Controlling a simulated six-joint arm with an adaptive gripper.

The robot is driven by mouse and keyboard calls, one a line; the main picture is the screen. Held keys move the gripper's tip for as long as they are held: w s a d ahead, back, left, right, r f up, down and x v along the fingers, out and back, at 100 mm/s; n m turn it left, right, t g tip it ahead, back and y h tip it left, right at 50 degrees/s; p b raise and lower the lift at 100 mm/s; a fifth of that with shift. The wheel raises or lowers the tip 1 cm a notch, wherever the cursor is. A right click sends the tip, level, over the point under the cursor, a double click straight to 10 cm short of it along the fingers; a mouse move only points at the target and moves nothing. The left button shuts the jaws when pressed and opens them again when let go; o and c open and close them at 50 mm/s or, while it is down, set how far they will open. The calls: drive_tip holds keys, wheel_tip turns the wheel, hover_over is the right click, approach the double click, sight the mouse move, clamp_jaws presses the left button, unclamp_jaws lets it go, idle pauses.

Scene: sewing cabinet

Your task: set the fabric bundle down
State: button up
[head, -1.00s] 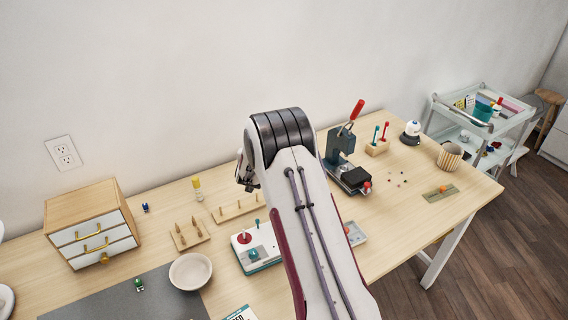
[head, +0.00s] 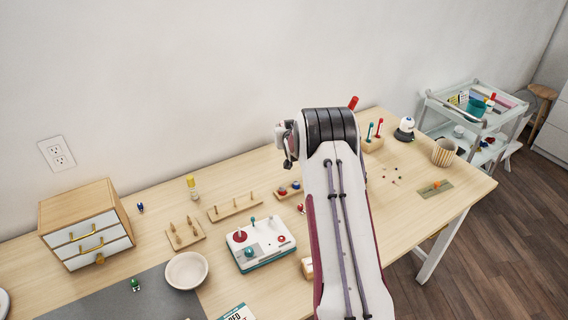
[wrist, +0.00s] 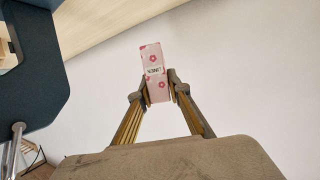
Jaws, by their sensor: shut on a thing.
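The fabric bundle (wrist: 153,58) is a pink, flower-patterned block with a white label band that seems to read "LINEN". It shows in the wrist view, upright between the two fingers. My gripper (wrist: 158,88) is shut on its lower part. The bundle stands out past the fingertips, with a pale plain surface behind it. In the head view my arm hides the fingers and the bundle, so I cannot tell its height above the table.
A dark teal press (wrist: 30,65) is close on the left in the wrist view. On the table (head: 400,225) are a drawer cabinet (head: 87,225), a bowl (head: 186,271), a control box (head: 261,246) and a striped cup (head: 444,153).

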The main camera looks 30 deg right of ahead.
drive_tip(key=d, duration=0.1)
drive_tip(key=d+n+y, duration=0.1)
drive_tip(key=d+n+t+y, duration=0.1)
drive_tip(key=shift+w+d+r, duration=0.1)
drive_tip(key=shift+w+r, duration=0.15)
drive_tip(key=shift+r, duration=0.1)
drive_tip(key=shift+d, duration=0.1)
drive_tip(key=shift+n+y, duration=0.4)
drive_tip(key=shift+y, duration=0.2)
drive_tip(key=shift+w+a+f+n+y, duration=0.1)
drive_tip(key=shift+a+f+n+y, duration=0.1)
drive_tip(key=shift+a+n+y, duration=0.25)
drive_tip(key=shift+w+a+f+n+y, duration=0.1)
drive_tip(key=shift+a+f+n+y, duration=0.1)
drive_tip(key=shift+a+n+y, duration=0.2)
drive_tip(key=shift+s+a+f, duration=0.1)
drive_tip(key=shift+a+f, duration=0.2)
drive_tip(key=shift+a, duration=0.35)
